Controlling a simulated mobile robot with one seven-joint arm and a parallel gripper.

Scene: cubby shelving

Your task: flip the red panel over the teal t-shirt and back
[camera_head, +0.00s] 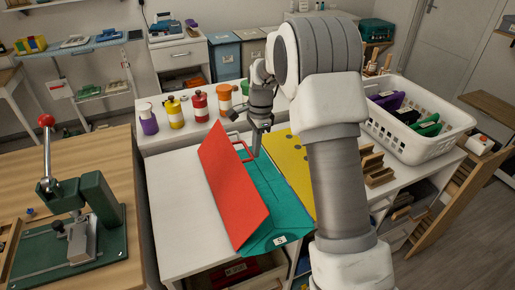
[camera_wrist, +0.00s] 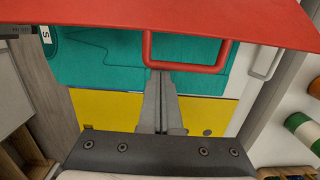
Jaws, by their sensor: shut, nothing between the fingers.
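The red panel (camera_head: 232,188) is tilted up at a steep angle, with the teal t-shirt (camera_head: 278,205) lying flat to its right. In the wrist view the red panel (camera_wrist: 190,20) spans the top, and the teal t-shirt (camera_wrist: 105,62) shows below it. A red loop handle (camera_wrist: 208,68) juts from the panel's edge. My gripper (camera_head: 256,152) is over the teal cloth, close to the handle. In the wrist view my gripper's fingers (camera_wrist: 161,78) are together and empty, with tips at the handle's bar. I cannot tell whether they touch it.
A yellow spotted board (camera_head: 290,160) lies right of the t-shirt. A white basket (camera_head: 415,125) stands at the right, and several bottles (camera_head: 200,105) line the back. A green lever press (camera_head: 85,220) stands on the wooden table at left. White tabletop is bare left of the panel.

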